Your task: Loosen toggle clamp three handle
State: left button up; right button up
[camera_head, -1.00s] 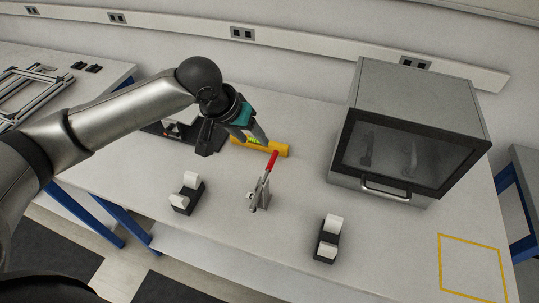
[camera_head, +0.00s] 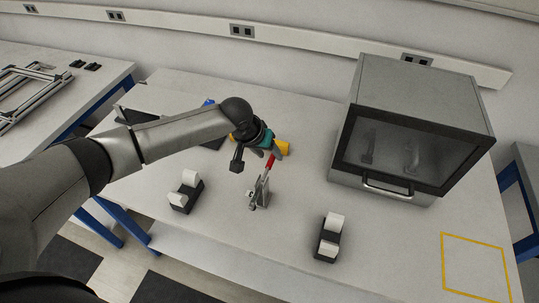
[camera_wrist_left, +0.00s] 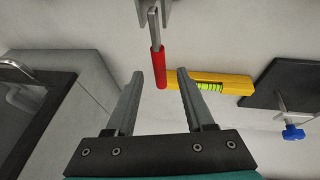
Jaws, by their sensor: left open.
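A toggle clamp (camera_head: 262,196) stands on the table near the middle of the head view, its red handle (camera_head: 270,161) pointing up. In the left wrist view the red handle (camera_wrist_left: 159,68) reaches down from the grey metal lever, with its tip between the fingertips. My left gripper (camera_wrist_left: 155,75) is open, with one finger on each side of the handle and visible gaps to it. In the head view my left gripper (camera_head: 262,150) is just behind the handle and its fingers are partly hidden. My right gripper does not show.
A yellow spirit level (camera_wrist_left: 225,83) lies behind the handle. A black plate with a blue knob (camera_wrist_left: 292,132) is beside it. A grey cabinet (camera_head: 412,130) stands at right.

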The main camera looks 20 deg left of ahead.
pick_arm(q)
jog(key=shift+w+d+f, duration=0.1)
jog(key=shift+w+f, duration=0.15)
jog(key=shift+f, duration=0.3)
grip_shut()
dwell(1.2)
